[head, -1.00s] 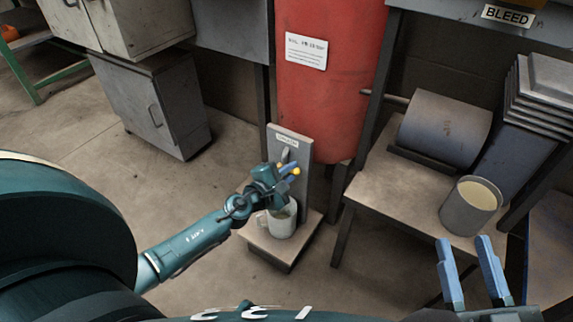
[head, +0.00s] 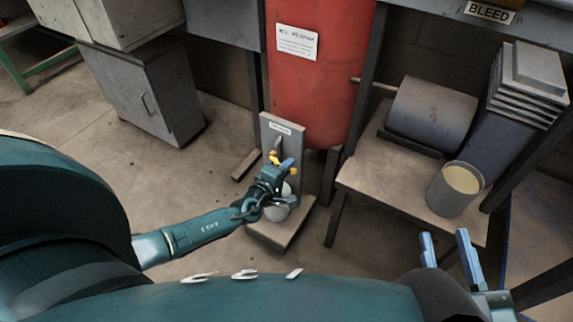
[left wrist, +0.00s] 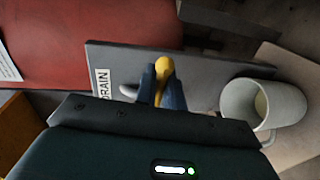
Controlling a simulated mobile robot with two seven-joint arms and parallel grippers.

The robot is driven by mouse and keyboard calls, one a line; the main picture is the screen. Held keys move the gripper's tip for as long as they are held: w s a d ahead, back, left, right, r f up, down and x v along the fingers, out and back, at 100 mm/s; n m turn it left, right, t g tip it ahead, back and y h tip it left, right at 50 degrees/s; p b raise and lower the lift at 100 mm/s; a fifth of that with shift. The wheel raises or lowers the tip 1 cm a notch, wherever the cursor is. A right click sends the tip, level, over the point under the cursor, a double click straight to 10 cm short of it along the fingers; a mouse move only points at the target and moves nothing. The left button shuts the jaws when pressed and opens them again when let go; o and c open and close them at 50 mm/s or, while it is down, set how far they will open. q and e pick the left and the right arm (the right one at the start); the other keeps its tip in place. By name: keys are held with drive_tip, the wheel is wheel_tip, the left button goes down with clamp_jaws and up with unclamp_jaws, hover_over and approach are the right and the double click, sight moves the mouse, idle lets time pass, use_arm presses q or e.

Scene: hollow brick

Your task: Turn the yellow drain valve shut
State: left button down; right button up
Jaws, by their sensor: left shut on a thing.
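The yellow drain valve handle (head: 274,157) is on an upright grey plate (head: 282,128) below the red tank. My left gripper (head: 284,165) is shut on the handle and hides part of it. In the left wrist view the yellow handle (left wrist: 163,68) shows between the two blue fingers (left wrist: 162,88), in front of the plate labelled DRAIN (left wrist: 103,83). A pale mug (head: 278,211) stands under the valve, partly hidden by my gripper; it also shows in the left wrist view (left wrist: 240,105). My right gripper (head: 448,240) is open and empty at the lower right.
The red tank (head: 318,85) rises behind the plate. A low bench (head: 375,185) to the right holds a cylinder (head: 432,112) and a can (head: 453,192). A grey cabinet (head: 145,95) stands at the left.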

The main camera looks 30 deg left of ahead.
use_arm(q)
drive_tip(key=shift+a, duration=0.1)
drive_tip(key=c, duration=1.6)
unclamp_jaws()
use_arm(e)
drive_tip(key=shift+a, duration=0.1)
